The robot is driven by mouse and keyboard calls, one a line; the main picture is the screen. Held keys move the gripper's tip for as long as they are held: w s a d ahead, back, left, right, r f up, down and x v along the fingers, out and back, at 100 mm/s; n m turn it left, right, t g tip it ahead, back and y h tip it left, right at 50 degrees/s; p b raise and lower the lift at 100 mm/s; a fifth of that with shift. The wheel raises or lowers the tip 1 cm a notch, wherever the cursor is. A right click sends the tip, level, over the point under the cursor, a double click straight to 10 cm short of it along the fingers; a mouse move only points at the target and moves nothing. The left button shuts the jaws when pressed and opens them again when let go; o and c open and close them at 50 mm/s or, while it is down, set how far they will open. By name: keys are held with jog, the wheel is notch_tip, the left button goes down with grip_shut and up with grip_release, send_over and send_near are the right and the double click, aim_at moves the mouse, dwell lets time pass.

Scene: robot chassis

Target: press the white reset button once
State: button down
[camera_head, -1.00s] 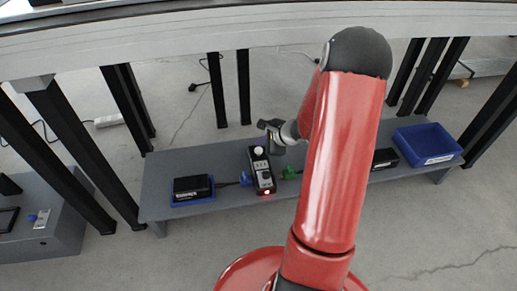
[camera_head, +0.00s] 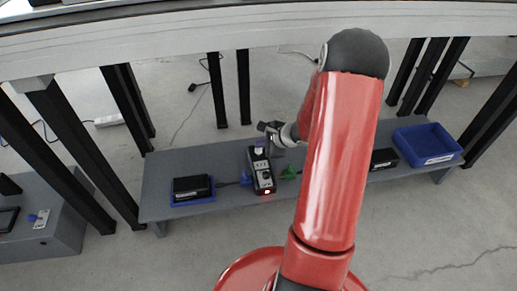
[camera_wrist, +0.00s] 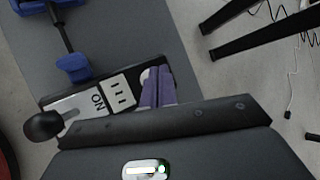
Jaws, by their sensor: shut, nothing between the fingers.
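The white reset button (camera_wrist: 145,76) is on the end of a dark control box (camera_head: 263,174) that lies on the grey bench. In the wrist view only part of the button shows, beside the purple fingertips. My gripper (camera_wrist: 155,76) is shut and empty, with its purple fingers together over the button. In the head view, my gripper (camera_head: 259,149) covers most of the button from above. I cannot tell whether the tips touch it or whether it is pushed in.
A blue plug (camera_wrist: 76,67) and cable lie to one side of the box, a green plug (camera_head: 289,173) to the other. A blue tray with a black block (camera_head: 192,188) is at left. A blue bin (camera_head: 427,143) and black block (camera_head: 384,159) are at right. Dark table legs stand behind.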

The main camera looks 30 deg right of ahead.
aim_at(261, 150)
jog(key=shift+f, duration=0.6)
dwell(0.7)
dwell(0.4)
jog(key=shift+r+p, duration=0.6)
jog(key=shift+r, duration=0.45)
jog(key=shift+r+p, duration=1.6)
jog(key=shift+r, duration=0.9)
